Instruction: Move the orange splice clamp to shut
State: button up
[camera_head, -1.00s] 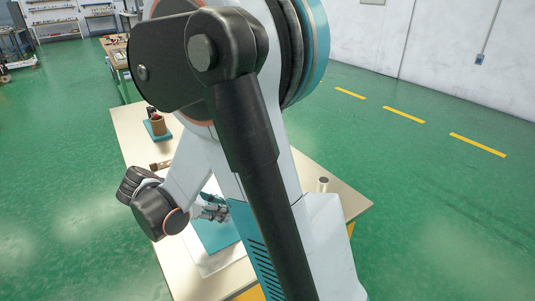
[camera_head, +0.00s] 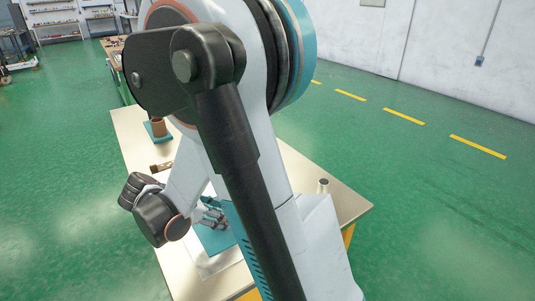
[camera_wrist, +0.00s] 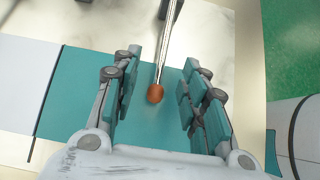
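In the wrist view a slim metal lever (camera_wrist: 170,45) with a rounded orange knob (camera_wrist: 155,93) reaches down from the top edge; this is the only orange part there that fits the splice clamp. My gripper (camera_wrist: 161,66) is open, with one finger on each side of the lever. Gaps show between the knob and both fingers, so nothing is gripped. A teal surface (camera_wrist: 72,95) lies under the knob. In the head view my gripper (camera_head: 214,215) is small over the teal surface (camera_head: 217,239), and the lever cannot be made out.
The pale table (camera_head: 130,125) holds a brown cylinder (camera_head: 158,128) on a teal mat, a dark brown piece (camera_head: 161,166) and a silver cylinder (camera_head: 323,186) at the right edge. My arm covers much of the table. Green floor lies around it.

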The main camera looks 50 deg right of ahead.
jog(key=shift+p+v, duration=1.6)
jog(key=shift+v, duration=1.85)
jog(key=shift+r, duration=0.1)
jog(key=v, duration=1.2)
